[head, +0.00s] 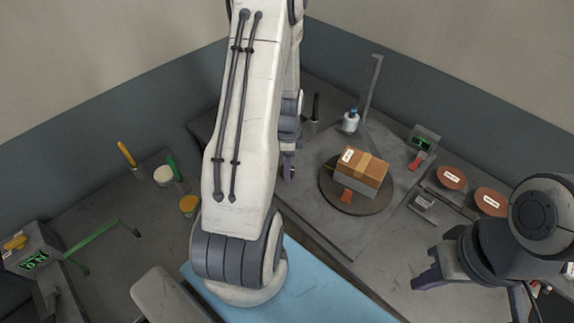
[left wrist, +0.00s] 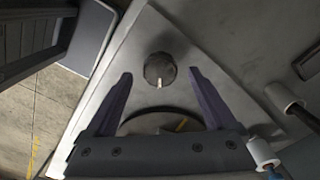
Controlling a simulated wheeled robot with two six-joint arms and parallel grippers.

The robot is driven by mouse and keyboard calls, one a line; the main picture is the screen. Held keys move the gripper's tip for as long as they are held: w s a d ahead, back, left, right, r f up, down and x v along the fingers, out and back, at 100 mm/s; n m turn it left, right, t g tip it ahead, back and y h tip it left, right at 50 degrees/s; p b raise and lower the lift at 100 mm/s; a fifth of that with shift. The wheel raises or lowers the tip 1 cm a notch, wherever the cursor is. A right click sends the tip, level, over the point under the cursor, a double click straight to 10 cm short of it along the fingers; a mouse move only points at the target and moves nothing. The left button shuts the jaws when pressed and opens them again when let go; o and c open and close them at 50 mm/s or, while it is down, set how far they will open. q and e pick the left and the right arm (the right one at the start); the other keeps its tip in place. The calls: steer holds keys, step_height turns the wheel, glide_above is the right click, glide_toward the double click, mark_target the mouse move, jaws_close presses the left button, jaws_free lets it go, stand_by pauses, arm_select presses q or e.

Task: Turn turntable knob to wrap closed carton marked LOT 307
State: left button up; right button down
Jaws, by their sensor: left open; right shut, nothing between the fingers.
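A brown carton (head: 367,163) with a tape strip and a white label sits on the round dark turntable (head: 335,202). Its lid looks closed; its lower part is greyish and the label is too small to read. The dark round turntable knob (left wrist: 160,69) with a pale pointer mark shows in the left wrist view. My left gripper (left wrist: 160,74) is open, its fingers to either side of the knob in that picture; I cannot tell whether they touch it. In the head view my left gripper (head: 288,168) is mostly hidden behind my arm. My right gripper (head: 428,280) is shut and empty at right.
A tall post (head: 372,88) and a white bottle-like item (head: 350,122) stand behind the turntable. A device with a green display (head: 424,138) and two brown round pieces (head: 451,178) lie to the right. A blue mat (head: 325,290) is in front. A scale-like device (head: 30,252) stands far left.

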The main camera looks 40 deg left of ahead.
arm_select(q)
steer(key=shift+f, duration=1.05)
steer(key=c, duration=1.4)
steer(key=shift+o, duration=0.2)
steer(key=n, duration=0.5)
steer(key=shift+n, duration=0.4)
steer(key=n+b, duration=0.1)
steer(key=n, duration=0.5)
steer(key=shift+w+a, duration=0.1)
steer(key=n, duration=0.6)
steer(key=shift+n, duration=0.3)
steer(key=n, duration=0.6)
steer(key=shift+b, duration=0.3)
